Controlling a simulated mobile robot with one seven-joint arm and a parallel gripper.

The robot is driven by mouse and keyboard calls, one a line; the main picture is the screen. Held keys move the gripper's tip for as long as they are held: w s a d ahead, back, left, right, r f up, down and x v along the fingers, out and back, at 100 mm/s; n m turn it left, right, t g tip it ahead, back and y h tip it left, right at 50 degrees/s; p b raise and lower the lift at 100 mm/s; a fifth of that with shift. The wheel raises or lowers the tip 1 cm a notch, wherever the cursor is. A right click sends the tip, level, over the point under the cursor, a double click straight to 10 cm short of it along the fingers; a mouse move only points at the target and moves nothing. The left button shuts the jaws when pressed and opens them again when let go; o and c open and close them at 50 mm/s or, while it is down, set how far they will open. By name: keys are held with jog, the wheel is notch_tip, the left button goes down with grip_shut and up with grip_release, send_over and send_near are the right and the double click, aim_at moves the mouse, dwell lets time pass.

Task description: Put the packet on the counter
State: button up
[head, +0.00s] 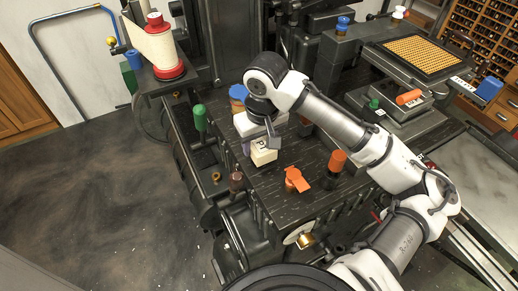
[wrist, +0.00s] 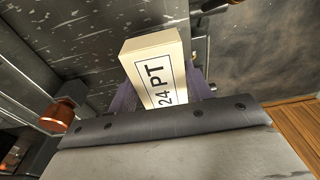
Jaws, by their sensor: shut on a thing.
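The packet (head: 264,152) is a small cream block, held over the left part of the machine's dark, scuffed top (head: 290,154). Its "24 PT" label faces the camera in the wrist view (wrist: 155,68). My gripper (head: 257,146) is shut on the packet, with a purple finger on each side of it in the wrist view (wrist: 162,92). I cannot tell whether the packet touches the top. Which surface is the counter is not clear; a bare grey slab (head: 478,135) shows at the right.
A green handle (head: 200,117) and a blue knob (head: 238,92) are to the left and behind. A red and cream spool (head: 160,45) stands at back left.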

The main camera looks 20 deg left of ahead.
aim_at(259, 152)
jog(key=shift+f, duration=1.65)
jog(key=shift+f, duration=0.2)
jog(key=o, duration=1.5)
jog(key=shift+c, duration=0.2)
jog(key=shift+r, duration=0.1)
